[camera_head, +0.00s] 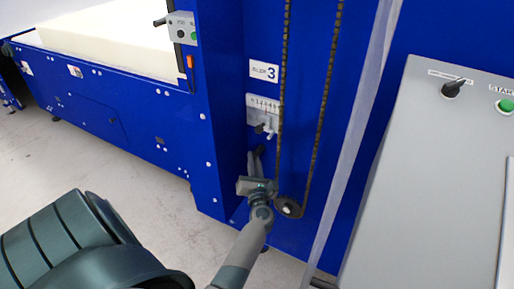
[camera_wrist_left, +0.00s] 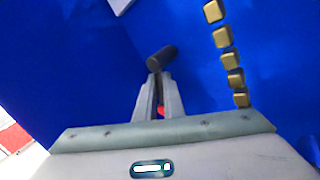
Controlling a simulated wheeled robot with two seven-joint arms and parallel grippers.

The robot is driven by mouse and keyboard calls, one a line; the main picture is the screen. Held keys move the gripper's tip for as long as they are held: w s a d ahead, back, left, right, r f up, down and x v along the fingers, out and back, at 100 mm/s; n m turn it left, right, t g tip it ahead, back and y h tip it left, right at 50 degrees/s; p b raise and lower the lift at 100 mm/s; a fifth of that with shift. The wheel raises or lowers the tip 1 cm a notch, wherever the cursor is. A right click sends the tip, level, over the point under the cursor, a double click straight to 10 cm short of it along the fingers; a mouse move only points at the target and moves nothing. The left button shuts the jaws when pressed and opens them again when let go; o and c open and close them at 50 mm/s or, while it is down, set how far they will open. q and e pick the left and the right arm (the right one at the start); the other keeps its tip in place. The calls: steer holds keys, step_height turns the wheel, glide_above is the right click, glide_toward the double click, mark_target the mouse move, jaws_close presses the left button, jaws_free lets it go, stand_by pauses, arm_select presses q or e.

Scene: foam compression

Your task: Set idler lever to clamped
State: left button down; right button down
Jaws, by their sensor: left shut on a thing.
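The idler lever's dark knob (camera_head: 260,149) shows low on the blue machine panel, below the scale plate and beside the chain. My left gripper (camera_head: 255,163) is at the lever, its fingers pointing up at the panel. In the left wrist view the fingertips (camera_wrist_left: 158,76) are closed around the dark cylindrical knob (camera_wrist_left: 161,58), which sticks out past them. Something small and red (camera_wrist_left: 161,110) shows between the fingers. Most of the lever's shaft and its pivot are hidden. My right gripper is not in view.
An "IDLER 3" label (camera_head: 263,71) and a numbered scale plate (camera_head: 263,110) sit above the lever. A chain runs down to a sprocket (camera_head: 288,207) just right of my gripper. A grey console (camera_head: 420,170) with a black knob and green START button stands at right.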

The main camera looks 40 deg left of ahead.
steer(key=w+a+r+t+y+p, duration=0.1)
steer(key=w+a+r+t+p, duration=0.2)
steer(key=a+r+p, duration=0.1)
arm_select(q)
steer(key=n, duration=0.1)
steer(key=d+n+g+h+p, duration=0.1)
steer(key=n+h+p, duration=0.1)
steer(key=shift+w+d+f+g, duration=0.1)
steer(key=shift+d+f+g, duration=0.05)
steer(key=shift+f+g, duration=0.15)
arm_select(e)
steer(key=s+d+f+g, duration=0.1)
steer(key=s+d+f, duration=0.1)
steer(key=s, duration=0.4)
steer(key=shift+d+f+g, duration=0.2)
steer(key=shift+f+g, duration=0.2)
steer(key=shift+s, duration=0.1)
arm_select(q)
steer(key=c, duration=2.2)
jaws_free()
steer(key=shift+r, duration=0.1)
steer(key=shift+o, duration=0.2)
steer(key=shift+d, duration=0.15)
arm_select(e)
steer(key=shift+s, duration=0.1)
